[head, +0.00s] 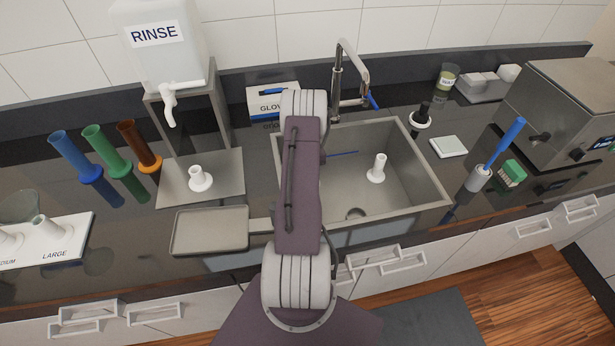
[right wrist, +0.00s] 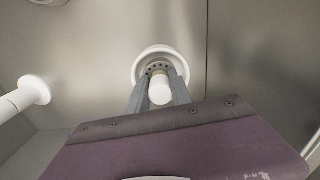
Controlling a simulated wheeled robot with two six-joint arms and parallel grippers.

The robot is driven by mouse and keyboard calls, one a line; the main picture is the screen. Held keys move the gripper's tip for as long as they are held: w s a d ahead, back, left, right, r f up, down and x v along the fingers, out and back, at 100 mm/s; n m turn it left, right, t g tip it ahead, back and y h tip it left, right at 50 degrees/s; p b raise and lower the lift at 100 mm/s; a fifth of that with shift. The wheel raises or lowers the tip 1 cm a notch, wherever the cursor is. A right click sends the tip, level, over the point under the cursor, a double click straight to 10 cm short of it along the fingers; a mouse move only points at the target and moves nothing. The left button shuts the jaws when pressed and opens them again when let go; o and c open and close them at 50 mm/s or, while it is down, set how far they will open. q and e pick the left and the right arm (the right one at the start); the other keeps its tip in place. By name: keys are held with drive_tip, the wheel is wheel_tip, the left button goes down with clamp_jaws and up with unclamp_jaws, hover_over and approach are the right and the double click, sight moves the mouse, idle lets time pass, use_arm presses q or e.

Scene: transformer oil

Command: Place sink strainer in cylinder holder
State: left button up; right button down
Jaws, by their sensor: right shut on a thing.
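In the right wrist view, my right gripper (right wrist: 160,82) is shut on the white stem of a round white flanged piece (right wrist: 150,55) with a ring of small dark holes, which looks like the sink strainer. In the head view, my purple arm covers this gripper and the held piece. A similar white flanged piece (head: 377,170) stands in the sink, and another (head: 200,180) is on the metal drain plate. A white board (head: 70,245) marked LARGE carries white and glass pieces. I cannot tell which thing is the cylinder holder. My left gripper is out of view.
The steel sink (head: 425,185) has a tall faucet (head: 338,75) behind it. A metal tray (head: 212,232), a RINSE tank (head: 160,50), blue, green and brown cylinders (head: 110,150) stand left. A brush (head: 505,140), a green sponge (head: 512,173) and a steel machine (head: 565,100) are right.

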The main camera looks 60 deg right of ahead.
drive_tip(key=shift+f, duration=0.3)
drive_tip(key=c, duration=1.1)
unclamp_jaws()
wheel_tip(320, 180, up, 9)
drive_tip(key=shift+r+b, duration=0.1)
drive_tip(key=shift+b, duration=0.3)
